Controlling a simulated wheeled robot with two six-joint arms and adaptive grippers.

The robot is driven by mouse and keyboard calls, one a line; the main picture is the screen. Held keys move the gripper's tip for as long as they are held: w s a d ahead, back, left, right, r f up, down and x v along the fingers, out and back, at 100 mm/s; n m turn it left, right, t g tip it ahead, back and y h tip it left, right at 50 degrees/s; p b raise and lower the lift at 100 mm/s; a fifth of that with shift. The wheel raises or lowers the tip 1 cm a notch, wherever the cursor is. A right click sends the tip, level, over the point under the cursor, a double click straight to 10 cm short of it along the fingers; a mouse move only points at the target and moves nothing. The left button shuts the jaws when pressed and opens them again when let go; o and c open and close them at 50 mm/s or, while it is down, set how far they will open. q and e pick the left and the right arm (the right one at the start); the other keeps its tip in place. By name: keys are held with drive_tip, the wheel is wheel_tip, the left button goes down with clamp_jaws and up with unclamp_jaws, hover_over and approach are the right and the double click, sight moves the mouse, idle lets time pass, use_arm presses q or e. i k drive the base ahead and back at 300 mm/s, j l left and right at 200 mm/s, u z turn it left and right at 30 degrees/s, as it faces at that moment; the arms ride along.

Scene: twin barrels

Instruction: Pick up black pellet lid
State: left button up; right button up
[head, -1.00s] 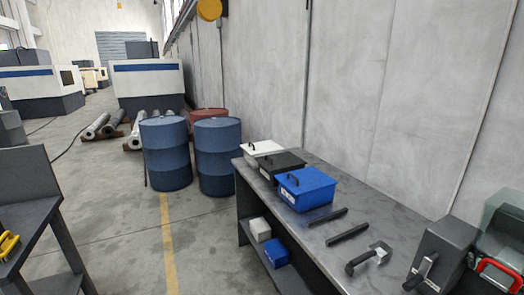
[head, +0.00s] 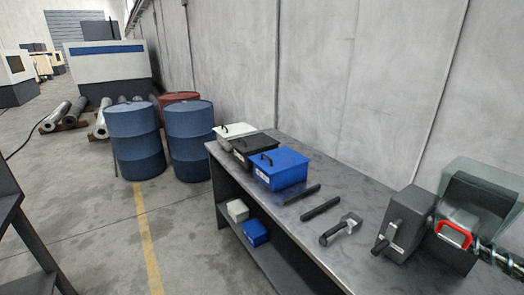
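A black box with a black lid and a black handle (head: 254,146) stands on the grey workbench (head: 340,205), between a white box (head: 234,131) and a blue box (head: 281,168). The blue box hides part of its right side. Its lid sits on top of it. Neither of my grippers shows in the head view.
Two dark bars (head: 301,195) and a hammer-like tool (head: 340,229) lie on the bench, with a grey machine (head: 408,222) at its right end. Two blue barrels (head: 135,140) and a red one (head: 180,98) stand left of the bench. Open floor (head: 105,235) lies in front.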

sight(257, 142)
drive_tip(key=i+j+z, duration=0.1)
drive_tip(key=i+j, duration=1.3)
drive_tip(key=i+j+z, duration=0.15)
drive_tip(key=i+j, duration=0.5)
drive_tip(key=j, duration=0.25)
